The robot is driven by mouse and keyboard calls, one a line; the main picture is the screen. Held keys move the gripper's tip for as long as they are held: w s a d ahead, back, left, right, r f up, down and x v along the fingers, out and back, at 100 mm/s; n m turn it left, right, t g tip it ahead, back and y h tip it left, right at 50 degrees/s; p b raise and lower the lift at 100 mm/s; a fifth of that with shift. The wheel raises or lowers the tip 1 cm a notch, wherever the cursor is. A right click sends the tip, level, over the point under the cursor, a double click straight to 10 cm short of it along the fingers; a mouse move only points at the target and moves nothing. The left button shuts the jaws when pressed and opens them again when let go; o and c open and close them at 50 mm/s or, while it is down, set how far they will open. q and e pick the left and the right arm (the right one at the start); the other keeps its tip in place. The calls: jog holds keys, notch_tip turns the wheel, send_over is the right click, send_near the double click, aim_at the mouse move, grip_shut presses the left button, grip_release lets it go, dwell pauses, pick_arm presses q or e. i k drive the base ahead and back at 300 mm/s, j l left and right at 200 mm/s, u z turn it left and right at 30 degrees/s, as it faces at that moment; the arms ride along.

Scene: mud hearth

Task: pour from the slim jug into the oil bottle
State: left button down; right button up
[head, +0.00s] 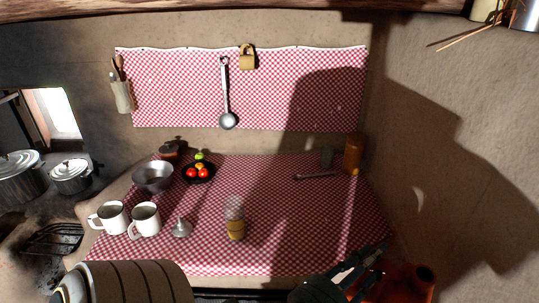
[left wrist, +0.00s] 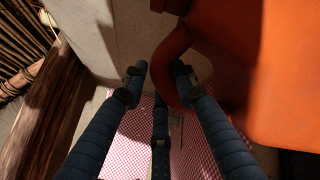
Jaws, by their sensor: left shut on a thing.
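The orange-brown jug (head: 408,284), which I take for the slim jug, is at the bottom right in the head view, partly cut off by the frame edge. In the left wrist view the jug (left wrist: 285,70) fills the right side, with its curved handle between my fingers. My left gripper (head: 372,262) is shut on that handle; its fingers (left wrist: 160,80) show on both sides of it. A see-through bottle with a yellowish lower part (head: 236,230), likely the oil bottle, stands upright on the checked cloth, left of and apart from the jug. My right gripper is not in view.
A small metal funnel (head: 181,229) and two white mugs (head: 145,219) stand left of the bottle. Behind are a metal bowl (head: 153,176) and a dark plate of tomatoes (head: 198,174). An amber container (head: 353,156) stands at the back right.

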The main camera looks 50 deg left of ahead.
aim_at(234, 205)
jog(key=u, duration=1.35)
jog(key=i+l+u, duration=0.3)
jog(key=l+u, duration=0.15)
jog(key=l, duration=0.1)
